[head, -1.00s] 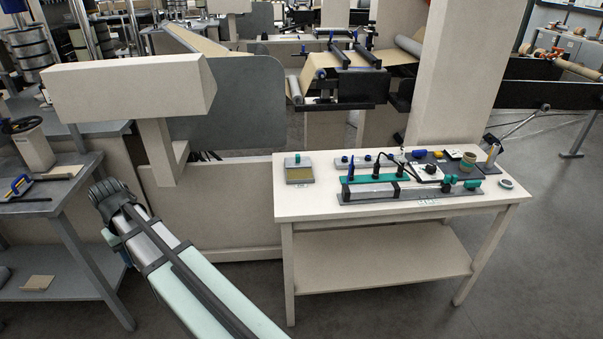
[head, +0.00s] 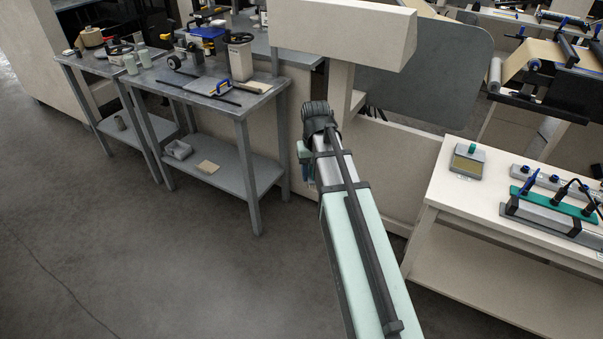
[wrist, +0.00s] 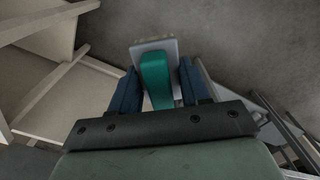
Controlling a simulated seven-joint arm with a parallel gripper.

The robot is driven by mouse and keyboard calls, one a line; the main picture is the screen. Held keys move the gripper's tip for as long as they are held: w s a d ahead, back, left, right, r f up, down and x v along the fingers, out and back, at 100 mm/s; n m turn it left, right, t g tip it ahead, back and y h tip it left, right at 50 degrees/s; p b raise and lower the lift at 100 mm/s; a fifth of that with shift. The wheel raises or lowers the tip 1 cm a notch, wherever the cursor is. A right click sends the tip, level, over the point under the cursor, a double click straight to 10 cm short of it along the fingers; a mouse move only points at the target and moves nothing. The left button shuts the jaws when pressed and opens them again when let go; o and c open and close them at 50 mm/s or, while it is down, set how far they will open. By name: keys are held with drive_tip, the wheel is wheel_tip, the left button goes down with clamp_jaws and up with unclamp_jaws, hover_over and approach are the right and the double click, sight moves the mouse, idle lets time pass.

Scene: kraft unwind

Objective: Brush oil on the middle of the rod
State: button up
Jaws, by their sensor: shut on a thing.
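My gripper (wrist: 158,88) is shut on a tool with a teal handle (wrist: 155,78) and a flat grey head (wrist: 153,47); I take it for the brush. Its fingers are dark blue, one on each side of the handle. In the head view, the arm hides most of the gripper and the held tool. Oil on the rod cannot be made out.
The white table (head: 440,192) at right holds a shallow tray (head: 467,165) with a tan middle and a teal piece, and a grey-and-teal rack (head: 548,215). A beige machine post (head: 338,90) stands behind the arm. Open floor lies between the tables.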

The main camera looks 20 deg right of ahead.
drive_tip(key=s+d+m, duration=0.2)
drive_tip(key=d, duration=1.1)
drive_tip(key=s+d+m, duration=0.2)
drive_tip(key=d+m, duration=0.1)
drive_tip(key=d, duration=1.1)
drive_tip(key=n, duration=0.4)
approach(467, 165)
drive_tip(key=shift+s+a+f, duration=0.45)
drive_tip(key=shift+s+a, duration=0.2)
drive_tip(key=shift+w+d+n, duration=0.3)
drive_tip(key=shift+n, duration=0.3)
drive_tip(key=n, duration=0.2)
drive_tip(key=shift+w+d+r+n, duration=0.1)
drive_tip(key=shift+w+d+n, duration=0.2)
drive_tip(key=shift+n, duration=0.1)
drive_tip(key=n, duration=0.7)
drive_tip(key=shift+f, duration=2.4)
